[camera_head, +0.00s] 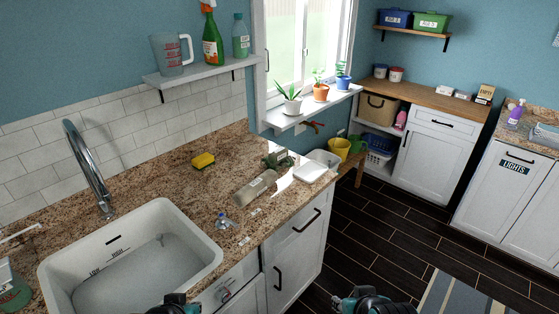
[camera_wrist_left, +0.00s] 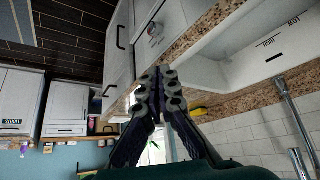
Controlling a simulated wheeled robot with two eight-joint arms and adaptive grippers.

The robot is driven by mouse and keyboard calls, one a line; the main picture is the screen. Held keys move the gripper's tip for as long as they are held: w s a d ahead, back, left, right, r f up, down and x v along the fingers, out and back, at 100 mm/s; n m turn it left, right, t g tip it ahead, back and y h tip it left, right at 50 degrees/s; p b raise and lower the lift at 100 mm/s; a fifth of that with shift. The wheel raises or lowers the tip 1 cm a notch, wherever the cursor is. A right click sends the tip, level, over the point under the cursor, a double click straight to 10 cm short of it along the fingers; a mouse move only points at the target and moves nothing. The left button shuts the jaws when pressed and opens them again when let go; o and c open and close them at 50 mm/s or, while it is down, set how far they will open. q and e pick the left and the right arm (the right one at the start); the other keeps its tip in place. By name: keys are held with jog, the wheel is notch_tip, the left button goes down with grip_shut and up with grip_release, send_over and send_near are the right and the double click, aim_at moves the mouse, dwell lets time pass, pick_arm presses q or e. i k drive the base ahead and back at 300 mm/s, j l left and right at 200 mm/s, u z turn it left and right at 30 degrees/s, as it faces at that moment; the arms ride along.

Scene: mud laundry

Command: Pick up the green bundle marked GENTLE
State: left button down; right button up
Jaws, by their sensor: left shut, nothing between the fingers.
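I cannot make out a green bundle with the word GENTLE in either view. A small dark-green item (camera_head: 277,160) lies on the granite counter near the window, but I can read no mark on it. Only the top of my left arm shows at the bottom edge of the head view. Part of my right arm shows at the bottom, right of the middle; its fingertips are hidden.
The granite counter (camera_head: 140,185) holds a white sink (camera_head: 205,262), a yellow sponge (camera_head: 203,160), a pale bottle-like item (camera_head: 256,188) and a small blue-topped item (camera_head: 222,223). Potted plants (camera_head: 321,92) stand on the windowsill. Dark floor (camera_head: 370,225) lies open at the right.

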aim_at(280, 159)
jog(key=i+l+z, duration=0.15)
jog(key=i+l, duration=0.2)
jog(key=i+l+z, duration=0.15)
jog(key=i, duration=0.35)
jog(key=i+l+z, duration=0.15)
jog(key=i+l, duration=0.2)
jog(key=i+l+z, duration=0.15)
jog(key=i, duration=0.45)
